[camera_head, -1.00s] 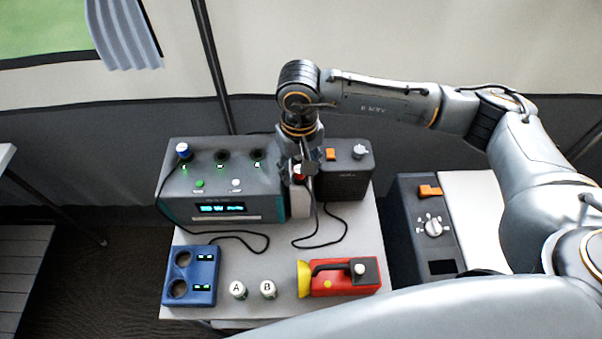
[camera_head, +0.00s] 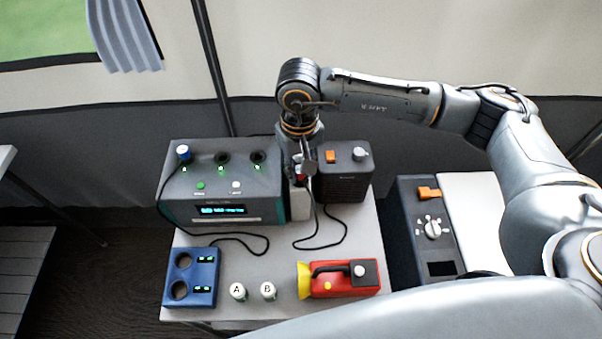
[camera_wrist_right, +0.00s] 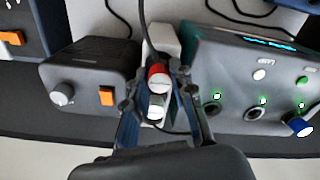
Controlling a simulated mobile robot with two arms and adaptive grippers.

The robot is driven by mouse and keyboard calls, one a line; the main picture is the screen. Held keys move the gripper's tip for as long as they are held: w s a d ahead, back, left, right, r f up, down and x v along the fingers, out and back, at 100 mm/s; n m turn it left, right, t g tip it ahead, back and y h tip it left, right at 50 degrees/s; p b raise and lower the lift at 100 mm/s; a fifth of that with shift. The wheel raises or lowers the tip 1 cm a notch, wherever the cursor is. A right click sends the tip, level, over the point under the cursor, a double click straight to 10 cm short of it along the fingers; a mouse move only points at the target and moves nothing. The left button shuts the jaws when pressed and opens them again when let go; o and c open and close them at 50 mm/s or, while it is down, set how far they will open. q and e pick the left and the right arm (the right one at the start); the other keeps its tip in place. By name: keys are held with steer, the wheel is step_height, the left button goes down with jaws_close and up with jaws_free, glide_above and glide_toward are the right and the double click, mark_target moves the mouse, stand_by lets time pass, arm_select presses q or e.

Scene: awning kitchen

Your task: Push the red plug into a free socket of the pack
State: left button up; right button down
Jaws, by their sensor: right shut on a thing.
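The red plug (camera_wrist_right: 157,74) has a red band, a pale end and a dark cable. My right gripper (camera_wrist_right: 157,98) is shut on it, with fingers on both sides. In the head view the red plug (camera_head: 300,178) is small and partly hidden by my right gripper (camera_head: 305,168). It is at the white block (camera_head: 301,208); I cannot tell whether it touches it. The pack (camera_head: 245,183) is a grey-teal box left of the gripper. A blue plug (camera_head: 183,152) stands in its left socket. The middle socket (camera_head: 222,159) and right socket (camera_head: 258,157) look empty. My left gripper is out of view.
A black box (camera_head: 345,187) with an orange switch stands close right of the gripper. In front lie a blue holder (camera_head: 203,278), two small cans marked A (camera_head: 238,291) and B (camera_head: 268,290), and a red-yellow torch (camera_head: 340,279). A loose cable crosses the tabletop (camera_head: 290,255).

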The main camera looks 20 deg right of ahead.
mark_target(297, 167)
steer(key=shift+r+p, duration=0.95)
steer(key=shift+r, duration=1.6)
steer(key=shift+r, duration=0.2)
steer(key=shift+w+a+r+b, duration=0.1)
steer(key=shift+w+a+b, duration=0.2)
steer(key=shift+b, duration=0.3)
steer(key=shift+w+a+f+b, duration=0.5)
steer(key=shift+w+a+b, duration=0.65)
steer(key=shift+w, duration=0.35)
steer(key=shift+w+a+f+b, duration=0.5)
steer(key=shift+w+a+b, duration=0.6)
steer(key=shift+w+b, duration=0.3)
steer(key=shift+w+a+f+b, duration=0.5)
steer(key=shift+w+a+b, duration=0.6)
steer(key=shift+w, duration=0.45)
